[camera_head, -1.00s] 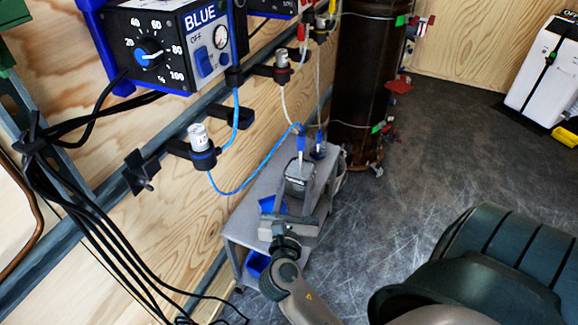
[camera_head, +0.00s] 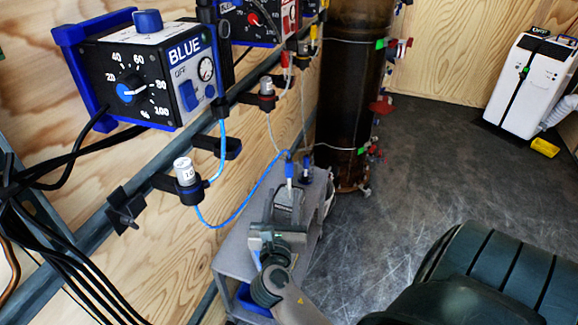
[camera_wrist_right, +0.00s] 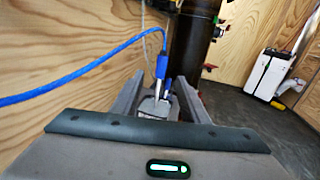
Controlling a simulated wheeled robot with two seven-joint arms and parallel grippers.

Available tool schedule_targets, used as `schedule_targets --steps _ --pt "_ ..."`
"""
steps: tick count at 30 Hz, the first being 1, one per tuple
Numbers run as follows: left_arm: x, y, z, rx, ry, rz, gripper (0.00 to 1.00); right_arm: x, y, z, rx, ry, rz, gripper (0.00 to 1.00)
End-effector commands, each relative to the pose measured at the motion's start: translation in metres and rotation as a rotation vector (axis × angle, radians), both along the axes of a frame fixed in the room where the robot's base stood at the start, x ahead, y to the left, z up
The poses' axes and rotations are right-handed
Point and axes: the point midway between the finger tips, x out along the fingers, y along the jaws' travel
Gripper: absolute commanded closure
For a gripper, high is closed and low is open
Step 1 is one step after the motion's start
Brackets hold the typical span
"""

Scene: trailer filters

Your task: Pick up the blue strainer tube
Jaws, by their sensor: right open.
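The blue strainer tube (camera_head: 289,170) has a blue top and a pale lower part, and joins a blue hose. It stands upright above the grey bench at the wall. In the right wrist view the tube (camera_wrist_right: 161,68) shows ahead, in line with the gap between the fingers. My right gripper (camera_head: 285,193) is open, its fingers pointing at the tube from the near side. I cannot tell whether the tube is between the fingertips or just beyond them. Its lower end is hard to make out near a grey block (camera_wrist_right: 155,106). My left gripper is not in view.
A second, dark blue fitting (camera_head: 306,166) stands just right of the tube. The blue hose (camera_head: 240,212) loops to a wall holder. The grey bench (camera_head: 236,252) lies below the gripper. A tall brown cylinder (camera_head: 345,100) stands behind.

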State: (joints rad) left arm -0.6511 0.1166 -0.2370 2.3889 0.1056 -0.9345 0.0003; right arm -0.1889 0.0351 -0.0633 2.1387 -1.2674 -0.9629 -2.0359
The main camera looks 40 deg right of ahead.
Motion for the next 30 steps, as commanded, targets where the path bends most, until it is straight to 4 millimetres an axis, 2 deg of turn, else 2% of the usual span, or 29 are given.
schedule_targets --steps 6,12,30 --pt "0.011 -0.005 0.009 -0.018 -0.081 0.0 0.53 0.028 -0.031 0.001 -0.004 -0.002 -0.001 0.59" --pt "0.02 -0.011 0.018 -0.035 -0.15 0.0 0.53 0.047 -0.052 0.0 -0.002 -0.001 -0.001 0.59" --pt "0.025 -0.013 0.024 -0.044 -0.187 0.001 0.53 0.056 -0.063 0.001 -0.001 -0.001 -0.001 0.59"
